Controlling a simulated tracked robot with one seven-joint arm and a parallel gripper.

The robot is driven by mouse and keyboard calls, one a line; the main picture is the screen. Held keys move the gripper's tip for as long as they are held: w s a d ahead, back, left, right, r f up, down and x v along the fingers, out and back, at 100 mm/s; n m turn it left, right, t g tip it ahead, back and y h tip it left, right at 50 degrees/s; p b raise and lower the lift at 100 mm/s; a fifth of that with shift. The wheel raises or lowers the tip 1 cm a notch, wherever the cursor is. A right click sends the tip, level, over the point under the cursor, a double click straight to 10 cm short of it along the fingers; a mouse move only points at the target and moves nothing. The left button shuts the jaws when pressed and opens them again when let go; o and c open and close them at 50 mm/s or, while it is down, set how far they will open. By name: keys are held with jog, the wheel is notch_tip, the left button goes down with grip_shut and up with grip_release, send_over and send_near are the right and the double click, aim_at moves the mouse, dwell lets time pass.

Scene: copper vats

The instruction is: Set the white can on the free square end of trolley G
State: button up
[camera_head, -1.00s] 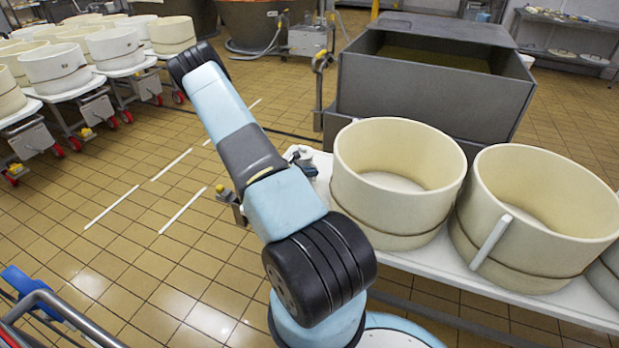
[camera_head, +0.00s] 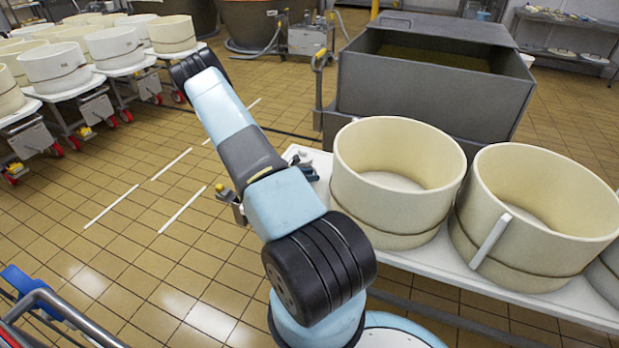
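A small dark shape by that bare end looks like my gripper (camera_head: 305,168). My arm hides much of it, and it is too small to tell whether its fingers are open or shut. I cannot make out the white can in this view.
A grey metal tank (camera_head: 425,95) stands right behind. More vats on trolleys (camera_head: 58,72) fill the upper left. A metal rail (camera_head: 60,312) is at lower left.

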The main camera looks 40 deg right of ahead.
jog(key=v, duration=1.2)
jog(key=s+a+r+m+y, duration=0.2)
jog(key=a+r+m, duration=0.25)
jog(key=r, duration=0.65)
jog(key=s+a+r+m+t+y, duration=0.1)
jog(key=s+a+r+m+y, duration=0.3)
jog(key=r, duration=0.6)
jog(key=w+a+r+m+y, duration=0.1)
jog(key=a+r+m, duration=0.2)
jog(key=a+r, duration=0.55)
jog(key=s+a+r+m+t+y, duration=0.4)
jog(key=s+a+r+t+y, duration=0.2)
jog(key=s+a+r, duration=1)
jog(key=s+r+t, duration=0.1)
jog(key=s+r, duration=0.2)
jog(key=s, duration=0.1)
jog(key=shift+r, duration=0.1)
